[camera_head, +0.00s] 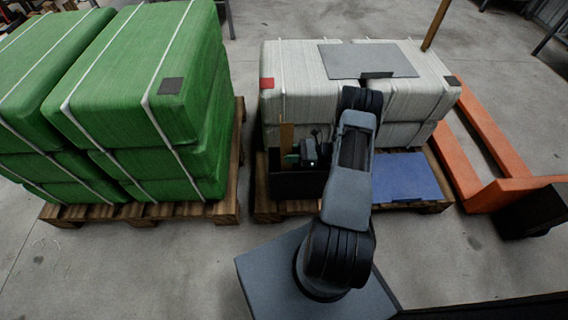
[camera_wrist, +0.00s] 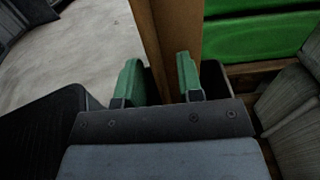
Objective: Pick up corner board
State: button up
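The corner board (camera_head: 286,135) is a brown upright strip standing in a black bin (camera_head: 290,186) at the front left of the middle pallet. In the wrist view the board (camera_wrist: 165,35) rises just ahead of and between my green fingertips. My gripper (camera_head: 300,156) is beside the board in the head view, low over the bin. In the wrist view my gripper (camera_wrist: 159,80) has its two fingers apart, with the board at the gap. I see no clear grip on it. The board's lower end is hidden.
Green sacks (camera_head: 130,80) are stacked on a pallet (camera_head: 150,212) at left. White sacks (camera_head: 300,65) carry a grey sheet (camera_head: 368,60). A blue sheet (camera_head: 398,176) lies at the pallet's front. An orange frame (camera_head: 485,150) stands at right. Another brown post (camera_head: 436,24) stands behind.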

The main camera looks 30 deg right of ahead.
jog(key=shift+w+a, duration=0.1)
jog(key=shift+a, duration=0.15)
jog(key=shift+c, duration=0.2)
grip_shut()
